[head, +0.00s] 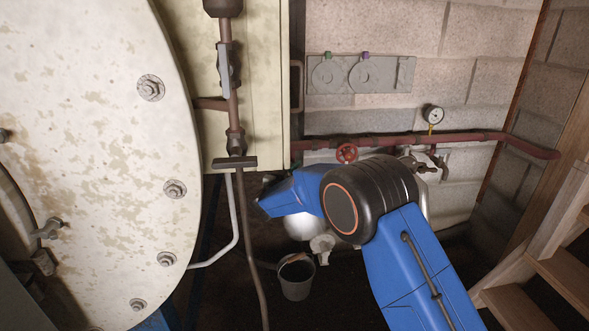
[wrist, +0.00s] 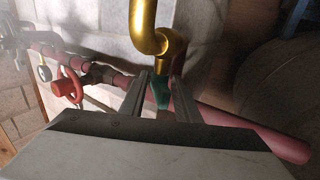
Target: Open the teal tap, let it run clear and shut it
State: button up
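The teal tap (wrist: 161,92) shows in the wrist view as a small teal piece below a bent brass pipe (wrist: 150,30). It lies between the two fingertips of my gripper (wrist: 160,82). The fingers stand apart, one on each side of it, and I cannot make out firm contact. The hand hides the near part of the tap, so its turned position is unclear. No outflow can be made out. In the head view my blue arm covers the tap and the fingers.
A red pipe (head: 475,137) runs along the block wall, with a red handwheel (head: 347,153) and a gauge (head: 433,115). A bucket (head: 296,285) stands on the floor. A large round hatch (head: 90,120) fills the left. Wooden steps (head: 560,260) stand at right.

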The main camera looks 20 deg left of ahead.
jog(key=shift+w, duration=0.35)
jog(key=shift+d, duration=0.1)
grip_shut()
jog(key=shift+r+y, duration=0.1)
jog(key=shift+y, duration=0.2)
jog(key=shift+d+n+y, duration=0.1)
jog(key=shift+n+y, duration=0.9)
jog(key=shift+y, duration=0.2)
jog(key=shift+n+g+y, duration=0.7)
jog(key=shift+n+y, duration=0.25)
jog(key=shift+y, duration=0.45)
jog(key=shift+n+g+y, duration=0.7)
jog(key=shift+n+y, duration=0.25)
jog(key=shift+y, duration=0.45)
